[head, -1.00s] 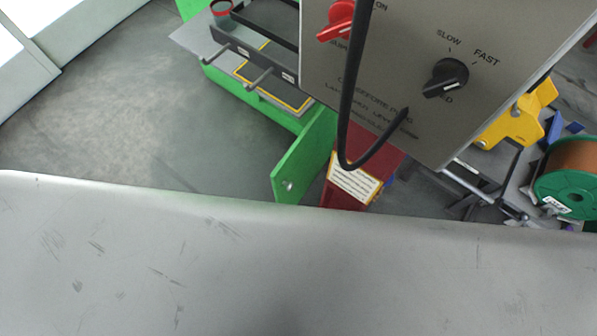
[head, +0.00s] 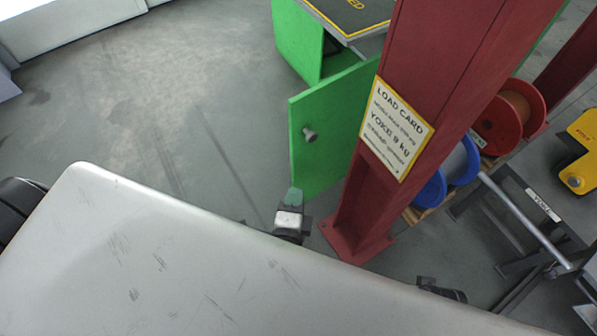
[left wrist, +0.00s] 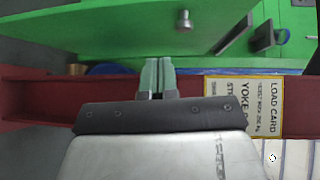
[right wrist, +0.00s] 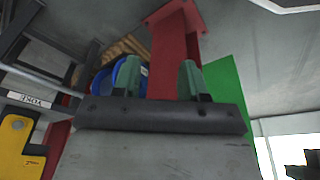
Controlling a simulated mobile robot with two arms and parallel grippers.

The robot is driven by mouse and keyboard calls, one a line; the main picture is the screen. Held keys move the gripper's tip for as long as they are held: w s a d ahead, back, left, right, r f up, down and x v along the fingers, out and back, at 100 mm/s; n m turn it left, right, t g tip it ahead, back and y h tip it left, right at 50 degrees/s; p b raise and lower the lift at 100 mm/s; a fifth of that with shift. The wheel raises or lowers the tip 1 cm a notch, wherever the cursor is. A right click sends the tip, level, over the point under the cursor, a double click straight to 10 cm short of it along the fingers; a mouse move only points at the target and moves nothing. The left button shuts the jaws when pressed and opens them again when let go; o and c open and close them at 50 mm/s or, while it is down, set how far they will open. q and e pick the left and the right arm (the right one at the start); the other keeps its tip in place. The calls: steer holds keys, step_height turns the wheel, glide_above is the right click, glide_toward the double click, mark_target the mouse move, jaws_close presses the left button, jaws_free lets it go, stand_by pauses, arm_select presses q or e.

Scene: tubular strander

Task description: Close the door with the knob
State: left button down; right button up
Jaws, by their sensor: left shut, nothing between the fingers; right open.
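The green door (head: 335,125) stands swung open from the green cabinet (head: 298,42) in the head view. Its round grey knob (head: 309,134) is on the face toward the left. In the left wrist view the door (left wrist: 110,25) spans the top and the knob (left wrist: 183,20) sticks out right of the fingers. My left gripper (head: 292,196) is shut and empty, just below the door's lower edge in the head view and apart from the knob. My right gripper (right wrist: 158,80) is open and empty, facing the red post; the door's green panel (right wrist: 228,95) shows to its right.
A red post (head: 420,90) with a load card (head: 396,128) stands right beside the door. Blue and red spools (head: 508,115), a grey frame (head: 535,235) and a yellow part (head: 585,150) are further right. The floor left of the door is clear.

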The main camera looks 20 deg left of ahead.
arm_select(q)
steer(key=r+t, duration=0.1)
steer(key=r, duration=0.1)
glide_toward(297, 137)
steer(key=w+d, duration=0.2)
steer(key=w, duration=0.3)
steer(key=shift+w+a, duration=0.2)
steer(key=shift+a, duration=0.3)
steer(key=shift+w+a, duration=0.15)
steer(key=shift+a, duration=0.3)
steer(key=shift+w+a+p, duration=0.3)
steer(key=shift+w+a, duration=0.05)
steer(key=shift+a, duration=0.2)
arm_select(e)
steer(key=shift+s+d+f, duration=0.1)
steer(key=shift+s+f, duration=0.05)
steer(key=shift+f, duration=0.55)
steer(key=shift+s+d+f, duration=0.1)
steer(key=shift+f, duration=0.55)
arm_select(q)
steer(key=shift+a, duration=0.1)
